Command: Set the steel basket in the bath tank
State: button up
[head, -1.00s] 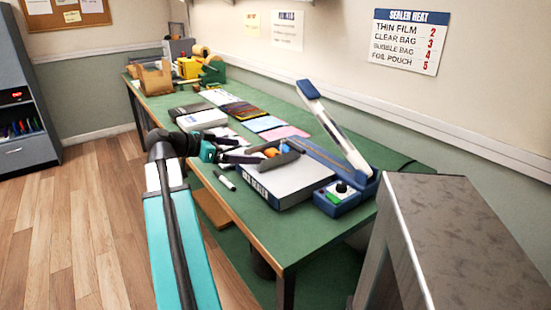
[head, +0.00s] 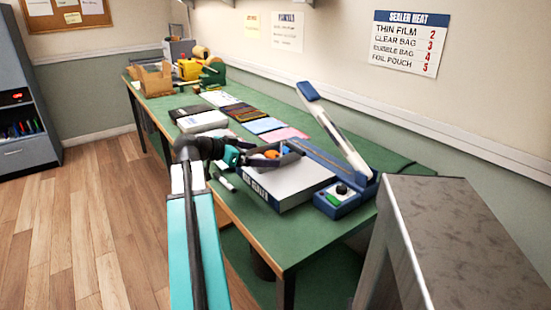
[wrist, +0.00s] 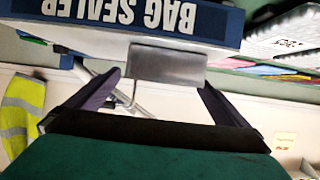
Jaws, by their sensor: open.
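I cannot make out a steel basket or a bath tank in either view. My gripper (head: 272,153) is over the near part of the green bench, in front of or above the white box labelled BAG SEALER (head: 300,183). Its dark fingers are spread. An orange and a blue item (head: 284,149) show between them in the head view; I cannot tell how near they are. In the wrist view my gripper (wrist: 160,80) has both fingers apart, with a grey metal plate (wrist: 168,66) showing between them, below the inverted BAG SEALER lettering. Nothing is visibly held.
The blue-and-white sealer (head: 345,195) has its long arm raised at the right of the bench (head: 290,238). A grey metal housing (head: 465,235) stands close at front right. Several pouches, boxes and a carton (head: 153,80) lie farther back. Wooden floor (head: 75,215) is clear at left.

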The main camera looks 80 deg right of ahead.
aim_at(273, 153)
jog(key=shift+s+d+f, duration=0.25)
jog(key=shift+s+d, duration=0.15)
jog(key=shift+s+d, duration=0.1)
jog(key=shift+x, duration=2.45)
jog(key=shift+d, duration=0.1)
jog(key=c, duration=1.3)
jog(key=shift+r, duration=0.2)
